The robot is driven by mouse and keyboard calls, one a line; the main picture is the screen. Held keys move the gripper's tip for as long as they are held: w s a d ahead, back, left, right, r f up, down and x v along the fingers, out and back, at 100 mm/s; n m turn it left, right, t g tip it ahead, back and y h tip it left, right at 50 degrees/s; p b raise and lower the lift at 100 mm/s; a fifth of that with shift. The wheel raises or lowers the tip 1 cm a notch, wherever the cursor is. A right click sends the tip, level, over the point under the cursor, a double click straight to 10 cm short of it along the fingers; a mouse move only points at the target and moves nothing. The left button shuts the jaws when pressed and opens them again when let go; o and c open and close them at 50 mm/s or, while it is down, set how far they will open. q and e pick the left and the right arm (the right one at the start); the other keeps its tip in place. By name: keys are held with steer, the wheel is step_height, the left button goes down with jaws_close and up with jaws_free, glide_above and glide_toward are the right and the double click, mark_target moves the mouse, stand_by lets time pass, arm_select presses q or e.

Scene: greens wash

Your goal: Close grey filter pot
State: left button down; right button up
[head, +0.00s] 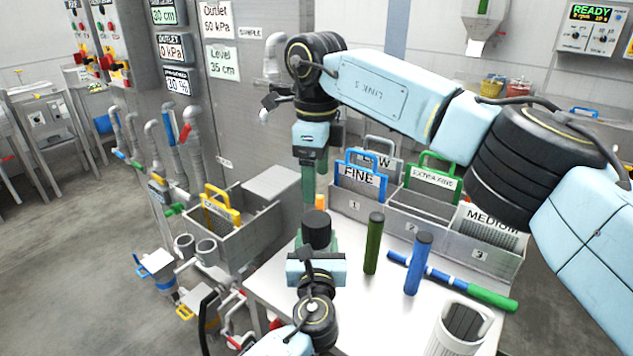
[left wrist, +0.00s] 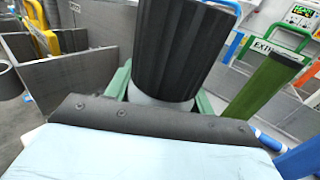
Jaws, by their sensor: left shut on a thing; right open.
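My left gripper (head: 317,252) is shut on an upright black ribbed cylinder (head: 316,230) above the near left of the white table. In the left wrist view the black ribbed part (left wrist: 185,45) stands on a light grey part between the green fingers. My right gripper (head: 314,180) is open, pointing down, beside the blue-handled FINE screen (head: 358,178).
A green cylinder (head: 374,243) and a blue one (head: 418,263) stand upright on the table. A blue-green rod (head: 455,283) lies behind them. A grey bin (head: 480,262) holds labelled screens. A metal tank (head: 240,235) stands at the left.

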arm_select(q)
steer(key=shift+c, duration=2.3)
jaws_free()
steer(key=shift+s, duration=0.1)
steer(key=s+p, duration=0.1)
steer(key=s, duration=1.2)
steer(key=shift+s+p, duration=0.1)
steer(key=shift+p, duration=0.25)
